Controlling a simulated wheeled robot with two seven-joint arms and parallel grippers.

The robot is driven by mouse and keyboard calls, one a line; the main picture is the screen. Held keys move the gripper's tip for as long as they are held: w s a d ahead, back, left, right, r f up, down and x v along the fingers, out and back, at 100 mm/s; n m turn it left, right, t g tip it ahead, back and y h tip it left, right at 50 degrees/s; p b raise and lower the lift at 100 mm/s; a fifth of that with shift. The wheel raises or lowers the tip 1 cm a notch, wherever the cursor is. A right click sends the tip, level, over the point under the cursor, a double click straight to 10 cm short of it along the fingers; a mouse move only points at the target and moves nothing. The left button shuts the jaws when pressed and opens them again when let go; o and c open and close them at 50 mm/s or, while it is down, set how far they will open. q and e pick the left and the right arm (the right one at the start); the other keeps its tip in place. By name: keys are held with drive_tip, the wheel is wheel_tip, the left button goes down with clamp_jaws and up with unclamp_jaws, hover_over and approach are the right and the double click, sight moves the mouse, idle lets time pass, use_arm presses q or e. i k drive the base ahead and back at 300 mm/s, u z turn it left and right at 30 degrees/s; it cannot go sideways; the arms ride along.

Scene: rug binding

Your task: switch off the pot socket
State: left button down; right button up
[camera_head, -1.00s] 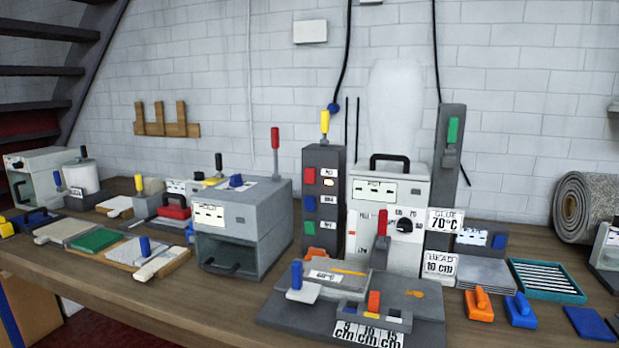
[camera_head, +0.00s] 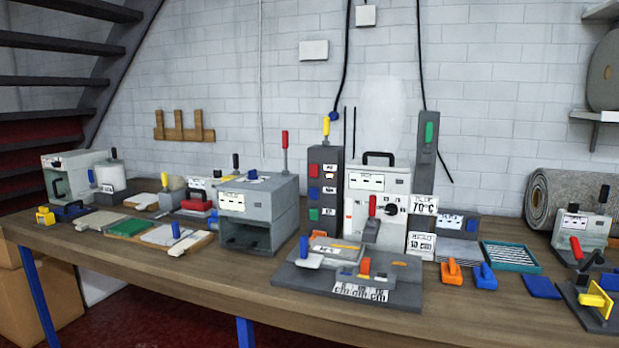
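A white box (camera_head: 376,192) with a black top handle, a black dial and a label too small to read surely stands at the back centre of the bench. Behind its right side rises a tall grey post (camera_head: 425,165) with a green upright handle or switch (camera_head: 429,133) near its top. A black cable hangs down the wall to this post. Which of these is the pot socket I cannot read from a label. Neither of my grippers is in view.
A grey pillar (camera_head: 325,190) with coloured buttons stands left of the white box. A grey oven-like box (camera_head: 258,200) is further left. A grey fixture (camera_head: 330,290) lies in front. Orange and blue hand tools (camera_head: 484,276) lie at right. The bench's front strip (camera_head: 215,270) is mostly clear.

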sight(313, 168)
drive_tip(key=u, duration=0.45)
drive_tip(key=i, duration=1.15)
drive_tip(key=z, duration=0.45)
